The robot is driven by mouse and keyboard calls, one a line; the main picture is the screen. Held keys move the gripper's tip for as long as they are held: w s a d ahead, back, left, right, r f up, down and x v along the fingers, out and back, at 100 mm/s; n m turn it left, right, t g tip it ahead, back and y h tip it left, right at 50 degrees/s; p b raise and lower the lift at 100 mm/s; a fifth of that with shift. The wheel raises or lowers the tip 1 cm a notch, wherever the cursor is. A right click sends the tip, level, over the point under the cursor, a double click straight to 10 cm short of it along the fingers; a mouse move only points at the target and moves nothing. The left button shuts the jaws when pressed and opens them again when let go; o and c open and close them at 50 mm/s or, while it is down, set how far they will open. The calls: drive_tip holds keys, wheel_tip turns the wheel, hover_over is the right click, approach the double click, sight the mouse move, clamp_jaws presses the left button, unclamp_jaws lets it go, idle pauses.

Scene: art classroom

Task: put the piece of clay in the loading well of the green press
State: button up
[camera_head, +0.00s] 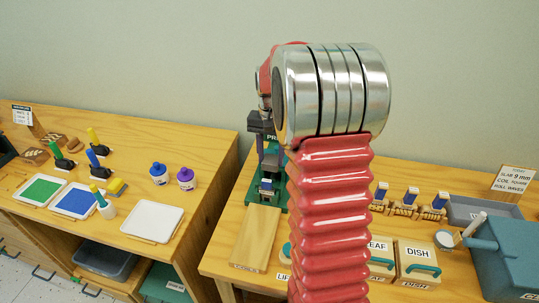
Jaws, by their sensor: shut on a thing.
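The green press (281,198) stands at the back left of the right-hand table, partly hidden behind my arm. Its sign is cut off by the arm, and its loading well cannot be made out. My gripper (261,147), dark grey and small in this view, points down in front of the press's upper part, left of my arm's metal joint. It is shut on a piece that I take to be the clay; its shape and colour are too small and covered to tell. I cannot tell the height of my gripper above the well.
A wooden board (254,240) lies in front of the press. Lidded boxes labelled LEAF and DISH (416,261), several stamps (410,200) and a teal container (500,250) are to the right. The left table (200,150) holds paint trays and jars. A gap separates the tables.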

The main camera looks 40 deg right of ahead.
drive_tip(key=shift+a+f, duration=0.1)
drive_tip(key=shift+f, duration=5.2)
drive_tip(key=o, duration=1.2)
drive_tip(key=shift+r, duration=4)
